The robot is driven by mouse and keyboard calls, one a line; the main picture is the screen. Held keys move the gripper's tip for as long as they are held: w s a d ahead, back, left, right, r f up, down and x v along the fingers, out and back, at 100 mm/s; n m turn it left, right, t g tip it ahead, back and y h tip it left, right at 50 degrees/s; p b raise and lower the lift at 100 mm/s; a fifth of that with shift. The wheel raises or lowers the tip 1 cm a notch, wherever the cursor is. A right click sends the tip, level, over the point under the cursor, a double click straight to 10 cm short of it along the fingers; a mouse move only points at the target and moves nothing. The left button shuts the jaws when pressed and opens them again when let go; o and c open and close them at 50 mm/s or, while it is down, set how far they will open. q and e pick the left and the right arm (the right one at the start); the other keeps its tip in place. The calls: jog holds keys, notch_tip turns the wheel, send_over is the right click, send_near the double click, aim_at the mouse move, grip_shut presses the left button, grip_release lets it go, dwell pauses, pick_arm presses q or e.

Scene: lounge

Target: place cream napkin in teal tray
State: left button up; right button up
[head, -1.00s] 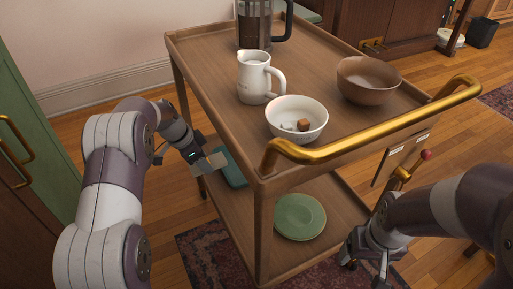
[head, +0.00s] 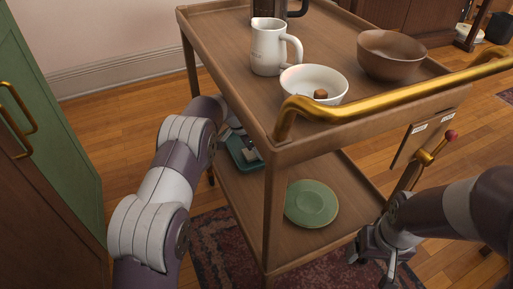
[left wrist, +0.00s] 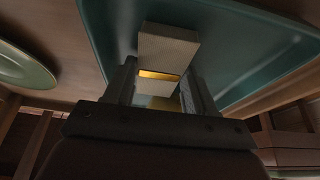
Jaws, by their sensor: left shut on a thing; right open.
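The teal tray (head: 238,162) lies on the cart's lower shelf at the left, partly hidden by a cart post and my left arm. It fills much of the left wrist view (left wrist: 245,50). My left gripper (left wrist: 160,88) is shut on the cream napkin (left wrist: 168,47), which has a gold band around it. The napkin is in front of the tray's inner face; whether it touches the tray I cannot tell. In the head view the napkin (head: 252,154) shows small over the tray. My right gripper (head: 371,268) is open and empty beside the cart's right side.
A green plate (head: 311,204) lies on the lower shelf right of the tray. The upper shelf carries a white jug (head: 268,48), a white bowl (head: 314,82), a brown bowl (head: 390,55) and a dark coffee press. A brass handle (head: 400,95) runs along the near edge.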

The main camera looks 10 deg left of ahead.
pick_arm(q)
jog(key=shift+f, duration=0.15)
jog(key=o, duration=1.1)
